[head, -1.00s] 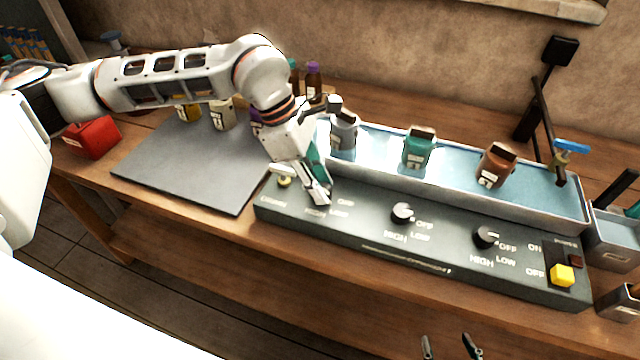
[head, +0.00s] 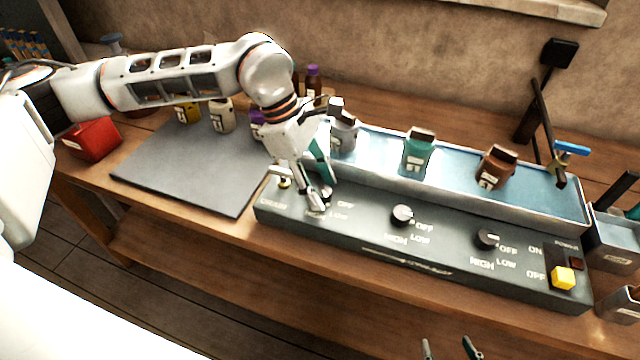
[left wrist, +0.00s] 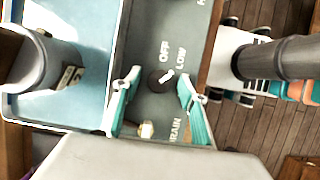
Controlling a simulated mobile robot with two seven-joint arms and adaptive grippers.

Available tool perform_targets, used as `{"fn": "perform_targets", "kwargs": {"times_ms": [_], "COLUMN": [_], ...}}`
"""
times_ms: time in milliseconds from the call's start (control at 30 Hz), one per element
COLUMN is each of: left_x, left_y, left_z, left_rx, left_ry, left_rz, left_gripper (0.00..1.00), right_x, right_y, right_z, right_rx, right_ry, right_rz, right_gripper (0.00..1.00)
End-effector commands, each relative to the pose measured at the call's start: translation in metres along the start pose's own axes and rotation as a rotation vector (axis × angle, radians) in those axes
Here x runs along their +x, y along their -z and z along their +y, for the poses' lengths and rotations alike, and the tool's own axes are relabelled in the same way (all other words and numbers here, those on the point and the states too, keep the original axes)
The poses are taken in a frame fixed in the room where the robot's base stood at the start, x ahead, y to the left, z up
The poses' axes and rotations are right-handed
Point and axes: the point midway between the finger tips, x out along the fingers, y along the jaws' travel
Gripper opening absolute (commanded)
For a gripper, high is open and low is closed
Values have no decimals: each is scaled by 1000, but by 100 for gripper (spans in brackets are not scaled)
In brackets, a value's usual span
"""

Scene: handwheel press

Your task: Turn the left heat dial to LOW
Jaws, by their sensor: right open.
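The left heat dial (left wrist: 160,79) is a dark round knob on the dark control panel (head: 365,238). In the left wrist view its white mark points up and right, roughly toward the LOW label (left wrist: 181,59); the exact setting is hard to tell. My left gripper (head: 321,200) is over this dial and largely hides it in the head view. It also shows in the left wrist view (left wrist: 159,82), its fingers apart on either side of the dial, with gaps between. My right gripper (head: 448,348) is open and empty at the bottom edge.
The middle dial (head: 402,215) and right dial (head: 487,239) lie further right, then a yellow switch (head: 562,275). A blue bath tray (head: 460,183) with several bottles stands behind the panel. A small drain valve (head: 283,180) is just left of my left gripper.

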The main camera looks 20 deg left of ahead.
Motion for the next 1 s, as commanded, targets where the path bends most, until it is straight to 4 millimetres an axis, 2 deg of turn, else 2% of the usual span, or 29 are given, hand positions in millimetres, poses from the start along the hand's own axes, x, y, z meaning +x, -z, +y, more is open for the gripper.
{"fn": "perform_targets", "kwargs": {"times_ms": [233, 367, 467, 800, 1000], "left_x": [0, -8, -23, -90, -114], "left_y": [0, 0, 0, 0, 0], "left_z": [0, 0, 1, 1, 0], "left_rx": [0, -2, 0, -2, 0], "left_ry": [0, -1, -5, -4, -2], "left_rz": [0, 1, 0, 0, 0], "left_gripper": [42, 42, 42, 42, 42], "right_x": [0, 0, 0, 0, 0], "right_y": [-1, -1, -1, 0, 0], "right_z": [1, 1, 0, 0, 0], "right_rx": [-3, -2, -2, 0, 0], "right_ry": [-1, -1, 0, 0, 0], "right_rz": [-3, -3, -2, 0, 0], "right_gripper": [57, 57, 57, 57, 57]}}
